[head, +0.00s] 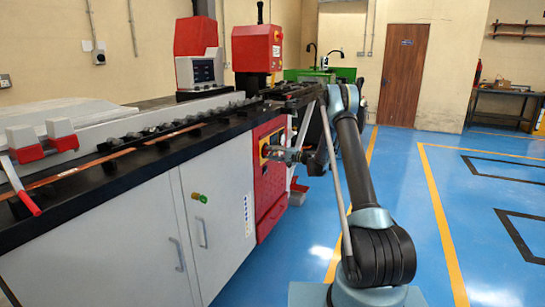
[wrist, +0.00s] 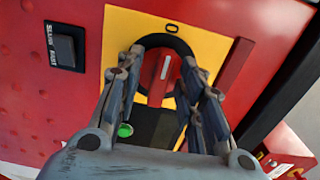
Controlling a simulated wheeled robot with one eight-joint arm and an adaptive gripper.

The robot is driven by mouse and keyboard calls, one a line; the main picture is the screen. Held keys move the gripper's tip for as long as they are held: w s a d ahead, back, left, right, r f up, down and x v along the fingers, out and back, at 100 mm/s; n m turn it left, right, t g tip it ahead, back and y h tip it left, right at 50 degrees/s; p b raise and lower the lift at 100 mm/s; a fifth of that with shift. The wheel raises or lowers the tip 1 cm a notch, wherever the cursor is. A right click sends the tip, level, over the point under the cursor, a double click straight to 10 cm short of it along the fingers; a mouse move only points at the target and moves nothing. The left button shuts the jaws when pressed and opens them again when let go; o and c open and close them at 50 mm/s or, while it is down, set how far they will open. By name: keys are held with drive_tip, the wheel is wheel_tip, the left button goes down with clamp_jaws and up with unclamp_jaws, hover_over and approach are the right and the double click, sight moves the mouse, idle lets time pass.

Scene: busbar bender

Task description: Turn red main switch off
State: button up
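The red main switch (wrist: 164,72) is a rotary handle with a white line, set in a black round surround on a yellow plate (wrist: 118,22). The white line runs nearly upright in the wrist view, with its upper end toward a "0" mark. My gripper (wrist: 163,60) is open, with one finger on each side of the red handle. Gaps show between fingers and handle; I cannot tell whether they touch the black surround. In the head view my gripper (head: 277,153) is at the yellow plate (head: 264,146) on the machine's red end panel, and hides the handle.
A black rocker switch (wrist: 66,46) is left of the plate, and a green round button or lamp (wrist: 125,130) lies below the handle. The long machine bench (head: 140,230) with white doors stands at left. Blue floor (head: 470,220) is clear at right.

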drive_tip(key=v, duration=1.2)
drive_tip(key=shift+a, duration=0.1)
